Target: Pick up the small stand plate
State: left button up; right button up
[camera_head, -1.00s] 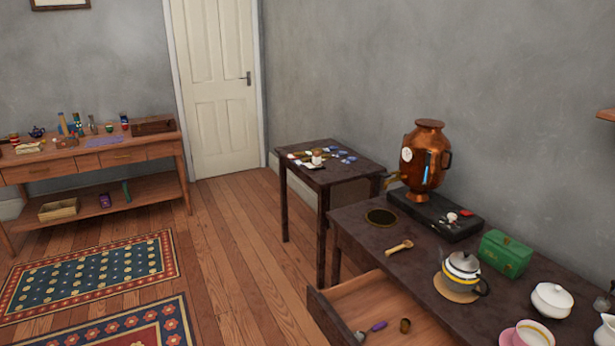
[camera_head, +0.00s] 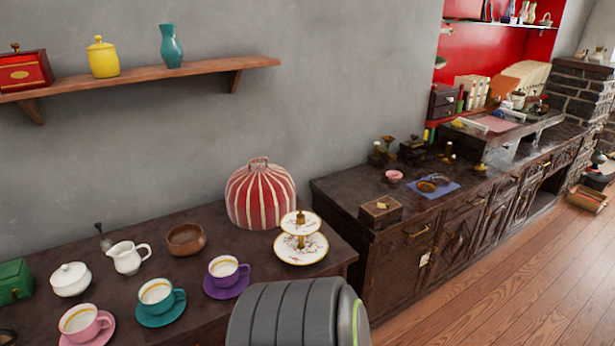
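A two-tier stand with white patterned plates stands near the right end of the dark table (camera_head: 215,292). Its small upper plate (camera_head: 290,224) sits on a gold-coloured post above the larger lower plate (camera_head: 314,252). A red-and-white striped dome cover (camera_head: 250,198) stands just behind and left of the stand. Neither gripper shows in the head view. A grey ribbed part of my own body is at the bottom centre, in front of the table's edge and below the stand.
Pink (camera_head: 84,322), teal (camera_head: 157,292) and purple (camera_head: 226,268) cups on saucers stand along the table, with a wooden bowl (camera_head: 186,238), creamer (camera_head: 127,258) and sugar bowl (camera_head: 70,280) behind. A wall shelf (camera_head: 150,74) hangs above. A dark cabinet (camera_head: 400,256) stands right.

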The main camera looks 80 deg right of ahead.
aim_at(291, 223)
jog(key=z, duration=2.7)
jog(key=u, duration=0.35)
jog(key=i+l+u, duration=0.15)
jog(key=l+u, duration=0.2)
jog(key=l, duration=0.15)
jog(key=i+l+u, duration=0.1)
jog(key=l+u, duration=0.25)
jog(key=l, duration=0.15)
jog(key=l+u, duration=0.35)
jog(key=l, duration=0.15)
jog(key=i+l, duration=0.05)
